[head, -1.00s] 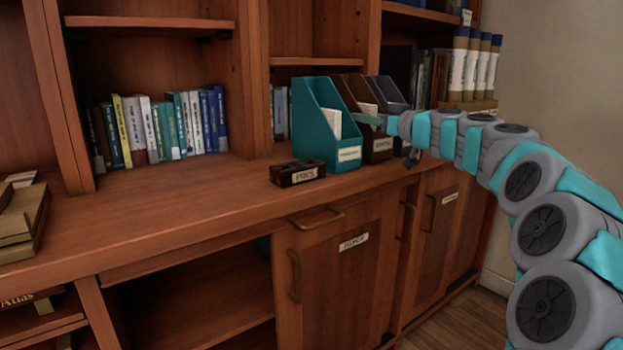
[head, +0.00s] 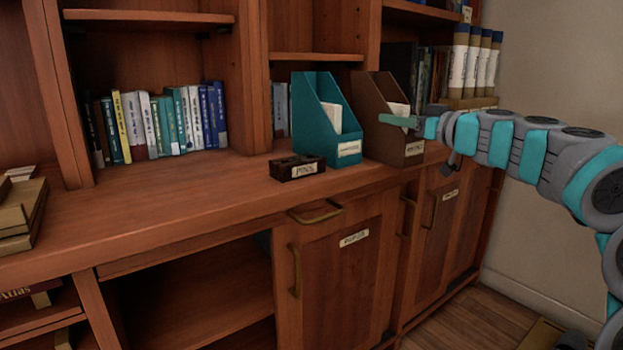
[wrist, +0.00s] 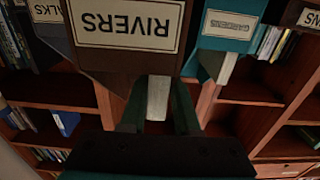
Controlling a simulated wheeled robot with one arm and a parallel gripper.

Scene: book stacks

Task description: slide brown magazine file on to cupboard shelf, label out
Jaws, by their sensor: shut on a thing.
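The brown magazine file (head: 376,112) stands upright near the front edge of the wooden worktop, with white papers inside. Its cream label faces out and reads RIVERS upside down in the wrist view (wrist: 125,25). My gripper (head: 412,122) is at the file's front side, shut on it; the fingers (wrist: 158,115) show in the wrist view, but the exact contact is hard to see. The cupboard shelf (head: 200,300) is in the open compartment below the worktop, at lower left; its bare boards show.
A teal magazine file (head: 317,125) stands just left of the brown one. A dark PINS box (head: 297,167) sits in front of it. Wooden doors with handles (head: 340,260) close the cupboards right of the open compartment.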

